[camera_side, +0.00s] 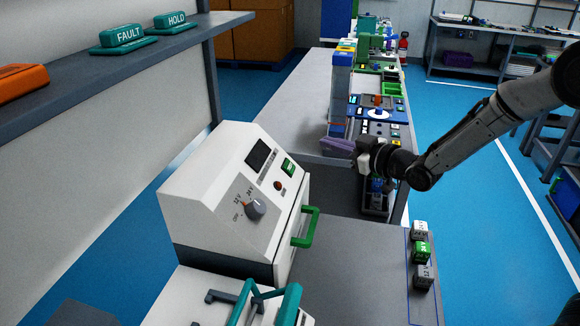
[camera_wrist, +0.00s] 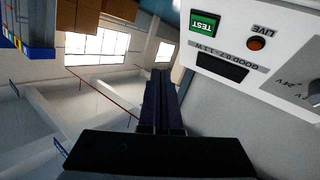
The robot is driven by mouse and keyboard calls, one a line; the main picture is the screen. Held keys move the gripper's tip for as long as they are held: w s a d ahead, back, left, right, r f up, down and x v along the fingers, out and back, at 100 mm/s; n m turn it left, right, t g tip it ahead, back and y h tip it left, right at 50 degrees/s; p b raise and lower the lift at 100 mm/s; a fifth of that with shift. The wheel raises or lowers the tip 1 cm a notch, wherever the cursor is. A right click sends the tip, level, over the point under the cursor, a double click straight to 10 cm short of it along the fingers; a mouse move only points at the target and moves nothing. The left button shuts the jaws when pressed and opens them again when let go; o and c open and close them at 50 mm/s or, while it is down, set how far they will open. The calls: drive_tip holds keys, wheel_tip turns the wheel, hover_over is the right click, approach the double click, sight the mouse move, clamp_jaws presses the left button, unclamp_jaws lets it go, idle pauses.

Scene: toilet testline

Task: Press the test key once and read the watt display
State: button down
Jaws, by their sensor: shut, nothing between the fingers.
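The white tester (camera_side: 215,185) has a sloped panel. It carries a green test key (camera_side: 288,166), a dark watt display (camera_side: 258,153), an orange lamp (camera_side: 278,185) and a grey rotary knob (camera_side: 255,208). In the wrist view the panel is upside down, with the green TEST key (camera_wrist: 203,25), the LIVE lamp (camera_wrist: 257,43) and the dark display (camera_wrist: 222,67) beside a "GOOD 0.7-1.1 W" label. I see no digits on the display. My gripper (camera_side: 325,143) is shut and empty, to the right of the tester and apart from the key. Its fingers (camera_wrist: 160,80) also show in the wrist view.
A green handle (camera_side: 306,228) juts from the tester's right side. Small labelled blocks (camera_side: 422,252) stand on the grey bench's right edge. A teal clamp (camera_side: 270,297) is in front. A shelf (camera_side: 110,62) with FAULT and HOLD signs hangs at left. A crowded line bench (camera_side: 300,95) lies behind.

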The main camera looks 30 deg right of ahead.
sight(289, 161)
drive_tip(key=shift+w+a+f, duration=0.75)
drive_tip(key=shift+f, duration=0.25)
drive_tip(key=shift+w+a+f, duration=0.7)
drive_tip(key=shift+f, duration=0.35)
drive_tip(key=shift+w+a+f, duration=0.75)
drive_tip(key=shift+f, duration=0.25)
drive_tip(key=shift+a+f, duration=0.1)
drive_tip(key=shift+f, duration=0.05)
drive_tip(key=shift+w+a+f, duration=0.1)
drive_tip(key=shift+w+f, duration=0.1)
drive_tip(key=shift+w+a+f, duration=0.15)
drive_tip(key=shift+a+f, duration=0.05)
drive_tip(key=shift+f, duration=0.05)
idle(1.0)
drive_tip(key=shift+d+r, duration=0.1)
drive_tip(key=shift+s+d+r, duration=0.3)
drive_tip(key=shift+s+r, duration=0.1)
drive_tip(key=shift+r, duration=0.05)
drive_tip(key=shift+s+d+r, duration=0.65)
drive_tip(key=shift+r, duration=0.25)
drive_tip(key=shift+s+d+r, duration=0.6)
drive_tip(key=shift+r, duration=0.25)
